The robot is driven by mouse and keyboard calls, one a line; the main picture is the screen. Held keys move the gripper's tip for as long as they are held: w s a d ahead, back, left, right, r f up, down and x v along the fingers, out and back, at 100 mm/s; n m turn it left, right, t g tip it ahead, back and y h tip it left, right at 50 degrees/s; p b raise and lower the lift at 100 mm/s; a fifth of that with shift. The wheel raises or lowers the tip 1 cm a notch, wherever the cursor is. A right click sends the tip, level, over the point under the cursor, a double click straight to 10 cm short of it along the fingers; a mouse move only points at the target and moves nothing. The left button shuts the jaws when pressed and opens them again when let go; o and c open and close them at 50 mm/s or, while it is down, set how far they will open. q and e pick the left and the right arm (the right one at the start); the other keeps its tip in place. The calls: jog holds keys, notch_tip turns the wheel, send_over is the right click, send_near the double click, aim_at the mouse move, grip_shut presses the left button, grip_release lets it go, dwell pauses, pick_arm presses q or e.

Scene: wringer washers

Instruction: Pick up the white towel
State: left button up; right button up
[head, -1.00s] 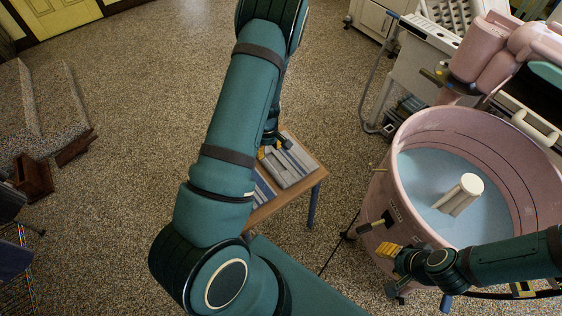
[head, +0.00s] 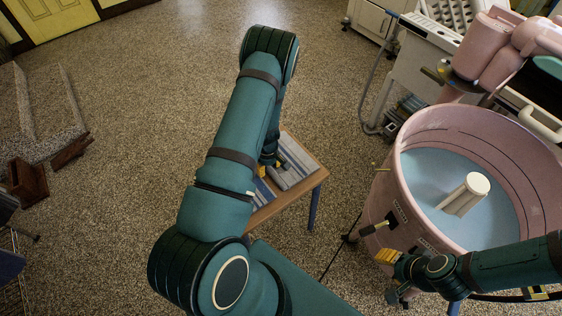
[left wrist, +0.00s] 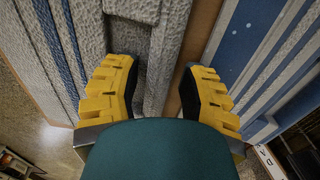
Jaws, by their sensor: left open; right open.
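A folded white towel (head: 295,168) with blue stripes lies on a small wooden table (head: 312,185). It fills the left and upper part of the left wrist view (left wrist: 88,38). My left gripper (head: 271,168) is low over the table at the towel's left side in the head view, partly hidden by my arm. In the left wrist view the left gripper (left wrist: 156,95) is open, its yellow fingers on either side of the towel's edge. I cannot tell whether they touch it. My right gripper (head: 388,256) is open and apart from the towel, beside the pink tub.
A blue towel with white stripes (left wrist: 262,50) lies beside the white towel, with a strip of bare wood between. A pink washer tub (head: 395,205) holding bluish water stands right of the table. Open speckled floor (head: 150,110) lies left.

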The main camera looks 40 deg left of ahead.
pick_arm(q)
jog(key=shift+f, duration=0.3)
grip_shut()
jog(key=shift+r, duration=0.1)
